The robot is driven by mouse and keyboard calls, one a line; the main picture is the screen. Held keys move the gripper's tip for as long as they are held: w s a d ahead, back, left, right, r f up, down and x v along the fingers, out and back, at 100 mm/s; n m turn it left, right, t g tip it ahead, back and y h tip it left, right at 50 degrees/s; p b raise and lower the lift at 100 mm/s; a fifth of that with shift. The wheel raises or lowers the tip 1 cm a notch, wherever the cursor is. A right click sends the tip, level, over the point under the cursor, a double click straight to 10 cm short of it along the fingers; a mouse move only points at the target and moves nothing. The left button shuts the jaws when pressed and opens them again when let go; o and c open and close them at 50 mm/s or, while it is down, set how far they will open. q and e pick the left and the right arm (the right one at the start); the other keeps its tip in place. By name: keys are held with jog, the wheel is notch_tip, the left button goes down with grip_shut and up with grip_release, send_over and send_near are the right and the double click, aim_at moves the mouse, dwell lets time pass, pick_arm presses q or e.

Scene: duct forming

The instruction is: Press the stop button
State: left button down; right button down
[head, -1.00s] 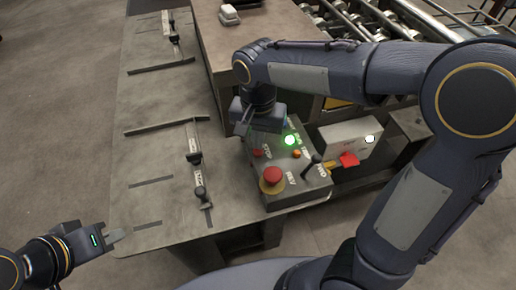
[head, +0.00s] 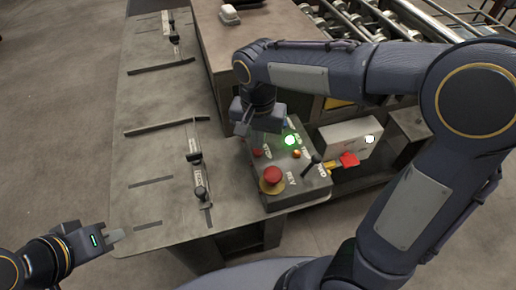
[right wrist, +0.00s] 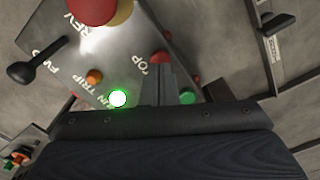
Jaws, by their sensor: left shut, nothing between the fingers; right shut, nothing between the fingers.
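The stop button is a small red button (head: 258,153) beside the STOP lettering on the grey control box (head: 310,192). It also shows in the right wrist view (right wrist: 161,57), at the tip of my fingers. My right gripper (head: 243,130) is shut and empty, pointing down at the box's far left edge close to the stop button. I cannot tell whether its fingertips touch the button. A round button (head: 290,140) on the box glows green. My left gripper (head: 116,235) is shut and empty, off the table's near left edge.
A large red mushroom button (head: 272,176) on a yellow base, an orange button (head: 296,154) and a black lever (head: 312,160) share the panel. A white box (head: 348,138) with a red lever stands to the right. The metal table (head: 150,200) is mostly clear at left.

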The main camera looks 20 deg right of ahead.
jog(key=shift+f+b, duration=0.75)
jog(key=shift+f, duration=0.3)
dwell(0.4)
jog(key=shift+r, duration=0.1)
notch_tip(320, 180, up, 7)
jog(key=p, duration=0.6)
dwell(0.4)
dwell(0.5)
jog(key=s+d+n+t+y, duration=0.2)
jog(key=s+d, duration=0.2)
jog(key=s, duration=0.4)
jog(key=s+d+r+n+t+y, duration=0.1)
jog(key=s+d+t, duration=0.2)
jog(key=s+d, duration=0.2)
jog(key=shift+s+n+t+y, duration=0.3)
jog(key=shift+s+n+y, duration=0.1)
jog(key=shift+s, duration=1.2)
